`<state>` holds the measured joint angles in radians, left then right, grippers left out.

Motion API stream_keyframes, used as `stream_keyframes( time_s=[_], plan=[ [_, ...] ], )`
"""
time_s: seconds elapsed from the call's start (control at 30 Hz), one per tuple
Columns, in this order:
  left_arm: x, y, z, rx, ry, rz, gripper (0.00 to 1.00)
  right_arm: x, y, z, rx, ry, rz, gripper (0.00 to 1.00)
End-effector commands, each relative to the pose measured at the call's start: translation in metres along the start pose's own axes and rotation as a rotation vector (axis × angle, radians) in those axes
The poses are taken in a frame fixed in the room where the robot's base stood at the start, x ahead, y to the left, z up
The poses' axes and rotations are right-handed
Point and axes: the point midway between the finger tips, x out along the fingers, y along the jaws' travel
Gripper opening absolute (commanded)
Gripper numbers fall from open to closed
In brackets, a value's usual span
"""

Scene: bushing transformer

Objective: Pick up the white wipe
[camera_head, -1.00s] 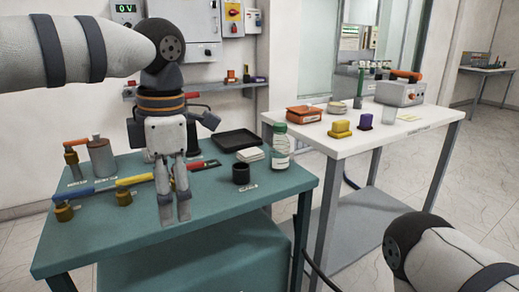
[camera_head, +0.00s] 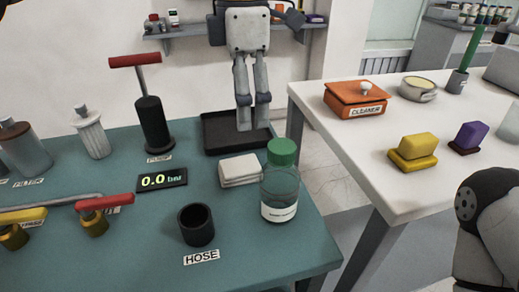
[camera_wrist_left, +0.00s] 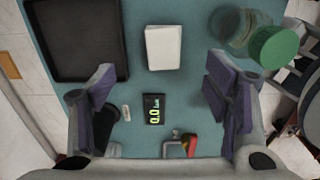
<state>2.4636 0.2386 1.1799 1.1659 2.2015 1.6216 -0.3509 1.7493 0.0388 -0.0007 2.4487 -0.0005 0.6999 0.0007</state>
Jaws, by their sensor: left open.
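The white wipe (camera_head: 239,170) is a folded white stack lying flat on the teal table, between the black tray and the green-capped bottle. In the left wrist view the wipe (camera_wrist_left: 163,46) lies top centre, beyond the fingertips and within the gap between them. Only a link of my right arm shows at the right edge; the right gripper is out of view.
The clear bottle (camera_head: 281,185) stands close right of the wipe. A black cup (camera_head: 196,225), a pressure display (camera_head: 162,180), a pump (camera_head: 153,125) and the black tray (camera_head: 215,130) surround it. A white table (camera_head: 370,165) with yellow and purple blocks stands to the right.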

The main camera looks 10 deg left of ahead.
Motion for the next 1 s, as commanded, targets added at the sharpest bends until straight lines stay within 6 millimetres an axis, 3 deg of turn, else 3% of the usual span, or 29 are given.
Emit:
stream_keyframes(
  time_s=[0.2,0.6,0.87,1.0],
  plan=[
    [0.047,-0.001,-0.001,0.001,0.004,-0.004,0.71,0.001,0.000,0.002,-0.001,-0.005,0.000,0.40],
    [0.111,-0.002,-0.005,0.000,0.003,-0.002,0.71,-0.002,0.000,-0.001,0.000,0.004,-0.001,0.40],
    [0.119,-0.002,-0.005,0.000,0.001,0.000,0.71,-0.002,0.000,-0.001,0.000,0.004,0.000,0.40],
    [0.118,-0.002,-0.005,0.000,0.001,0.000,0.44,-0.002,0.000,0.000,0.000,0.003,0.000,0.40]
  ],
)
